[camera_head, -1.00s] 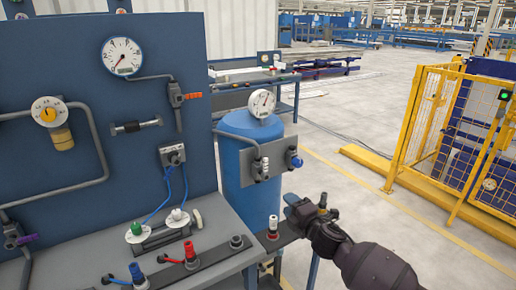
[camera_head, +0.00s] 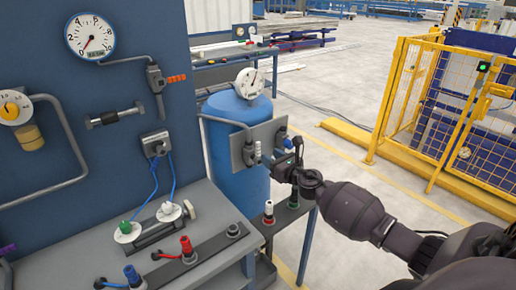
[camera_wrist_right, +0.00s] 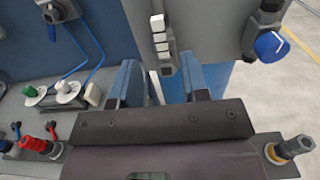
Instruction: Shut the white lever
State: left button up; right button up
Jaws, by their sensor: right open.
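The white lever (camera_head: 257,151) hangs on the left part of a grey plate (camera_head: 239,153) in front of the blue tank (camera_head: 222,130). In the right wrist view the white lever (camera_wrist_right: 160,38) shows as a segmented white handle pointing down. My right gripper (camera_head: 281,167) is beside the plate, at its lower right in the head view. My left gripper is not in view.
A blue-handled valve (camera_wrist_right: 270,45) is on the plate right of the lever. A workbench (camera_head: 120,255) with red, blue, green and white connectors is at the left. A narrow shelf (camera_head: 285,218) with a white-capped fitting lies below my gripper. A yellow fence (camera_head: 400,95) stands right.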

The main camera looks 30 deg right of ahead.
aim_at(259, 149)
jog(key=w, duration=0.7)
jog(key=shift+w+a+b, duration=0.3)
jog(key=shift+b, duration=0.1)
grip_shut()
